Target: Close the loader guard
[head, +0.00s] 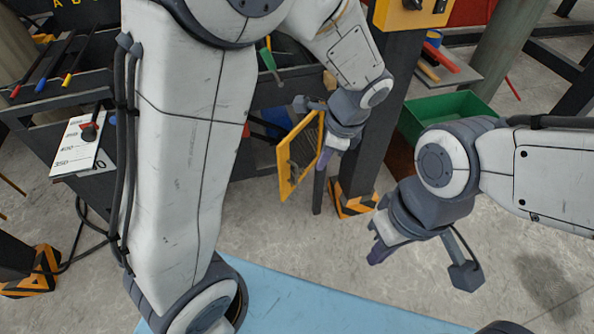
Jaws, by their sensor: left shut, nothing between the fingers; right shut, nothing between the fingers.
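The loader guard (285,183) appears to be the yellow-framed panel with a dark mesh, in the middle of the head view. It stands upright, seen at a steep angle, and sticks out from the dark frame behind it. My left gripper (322,163) is shut and empty, pointing down just to the right of the guard's right edge. I cannot tell whether it touches the guard. The guard's hinge side is partly hidden by my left gripper and wrist. My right gripper (376,252) is shut and empty, lower right, apart from the guard above the floor.
A dark post (372,130) with a striped foot and a yellow control box (410,14) stands right of the guard. A green bin (450,110) is behind my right arm. A tool rack (60,65) and a white scale plate (78,150) are at left. Concrete floor (270,235) in front is clear.

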